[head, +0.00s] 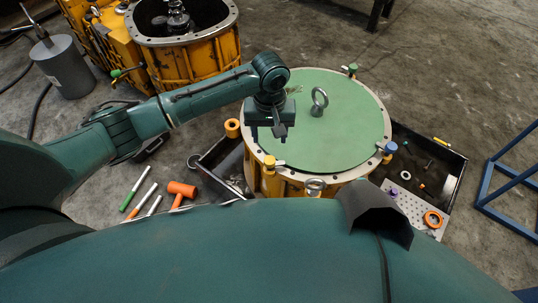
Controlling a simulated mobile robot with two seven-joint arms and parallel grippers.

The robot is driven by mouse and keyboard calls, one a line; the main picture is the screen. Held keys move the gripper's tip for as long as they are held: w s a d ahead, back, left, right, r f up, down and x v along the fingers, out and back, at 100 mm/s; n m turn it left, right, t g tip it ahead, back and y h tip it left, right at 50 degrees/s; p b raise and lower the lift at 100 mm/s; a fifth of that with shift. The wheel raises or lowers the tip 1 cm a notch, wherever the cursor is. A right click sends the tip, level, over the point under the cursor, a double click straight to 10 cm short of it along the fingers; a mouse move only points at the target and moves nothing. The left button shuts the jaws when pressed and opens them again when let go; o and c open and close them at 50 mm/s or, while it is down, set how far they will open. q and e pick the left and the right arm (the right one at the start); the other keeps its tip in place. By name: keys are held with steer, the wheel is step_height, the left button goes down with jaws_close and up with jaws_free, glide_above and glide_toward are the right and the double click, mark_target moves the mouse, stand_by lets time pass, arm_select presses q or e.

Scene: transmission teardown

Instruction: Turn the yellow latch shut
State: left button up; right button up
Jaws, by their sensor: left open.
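The yellow latch (269,161) sits on the near-left rim of the round yellow housing (258,184). Its yellow knob is upright, and a short pale lever points right from it toward the green lid (340,118). My left gripper (270,132) hangs over the left edge of the lid, a little beyond the latch in the picture. It points down, is open and holds nothing; I see no contact with the latch. My right gripper is out of view.
A blue latch (390,148) and a green latch (352,69) sit on the same rim. A dark tray (448,165) with small parts lies under the housing. An orange mallet (181,189) and markers lie left.

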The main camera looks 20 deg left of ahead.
arm_select(q)
step_height(320, 180, down, 10)
steer(key=b, duration=0.3)
steer(key=shift+f+b, duration=0.3)
steer(key=shift+f, duration=0.05)
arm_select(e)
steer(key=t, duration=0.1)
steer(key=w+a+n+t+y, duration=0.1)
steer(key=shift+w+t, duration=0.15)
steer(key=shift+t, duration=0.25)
